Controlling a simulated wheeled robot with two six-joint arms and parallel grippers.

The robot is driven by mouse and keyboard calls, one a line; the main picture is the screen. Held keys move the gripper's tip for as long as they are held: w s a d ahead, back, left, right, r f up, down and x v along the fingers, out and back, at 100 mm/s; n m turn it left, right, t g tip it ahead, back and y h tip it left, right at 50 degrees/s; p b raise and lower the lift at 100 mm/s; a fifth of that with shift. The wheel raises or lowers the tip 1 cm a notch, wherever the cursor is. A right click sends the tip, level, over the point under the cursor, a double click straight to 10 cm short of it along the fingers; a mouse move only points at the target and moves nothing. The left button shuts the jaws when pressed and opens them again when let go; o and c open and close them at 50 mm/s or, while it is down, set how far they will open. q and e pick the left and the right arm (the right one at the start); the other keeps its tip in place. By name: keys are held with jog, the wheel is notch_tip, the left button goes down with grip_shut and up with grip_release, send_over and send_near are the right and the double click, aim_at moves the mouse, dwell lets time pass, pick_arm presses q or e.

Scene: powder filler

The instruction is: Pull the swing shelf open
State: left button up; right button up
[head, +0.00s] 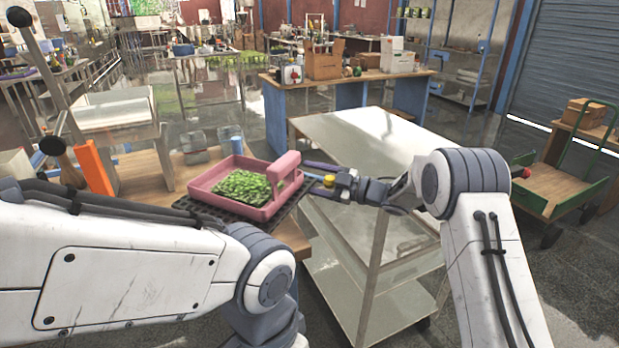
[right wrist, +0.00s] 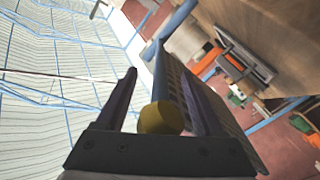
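A dark perforated shelf (head: 293,203), which looks like the swing shelf, sits at the edge of the wooden workbench. It holds a pink tray (head: 206,184) with green leaves. A yellow knob (head: 329,180) is at the shelf's right side. My right gripper (head: 306,173) reaches in from the right, with its fingers around the knob. In the right wrist view the knob (right wrist: 160,118) lies between the two spread fingers, with a gap on the left. The perforated panel (right wrist: 208,100) and a blue bar run beside it. My left gripper is out of view; only its arm shows.
A metal cart (head: 375,135) with shelves stands just right of the workbench, beneath my right forearm. The workbench (head: 150,170) carries an orange block (head: 92,167) and small items. A blue-legged table (head: 345,85) with boxes stands behind. A green trolley (head: 565,190) is at the right.

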jog(key=shift+r, duration=0.55)
notch_tip(320, 180, up, 3)
jog(key=shift+w+r+b, duration=0.1)
jog(key=shift+r+b, duration=0.05)
jog(key=shift+b, duration=0.15)
jog(key=d+r, duration=0.1)
jog(key=s+d+r, duration=0.1)
jog(key=d, duration=0.1)
jog(key=s+d+r, duration=0.1)
jog(key=shift+d+r, duration=0.15)
jog(key=shift+d, duration=0.25)
jog(key=s+d+r+b, duration=0.1)
jog(key=s+d+r, duration=0.2)
jog(key=d, duration=0.2)
jog(key=shift+s+d+r, duration=0.2)
jog(key=shift+s+d, duration=0.05)
jog(key=shift+s, duration=0.1)
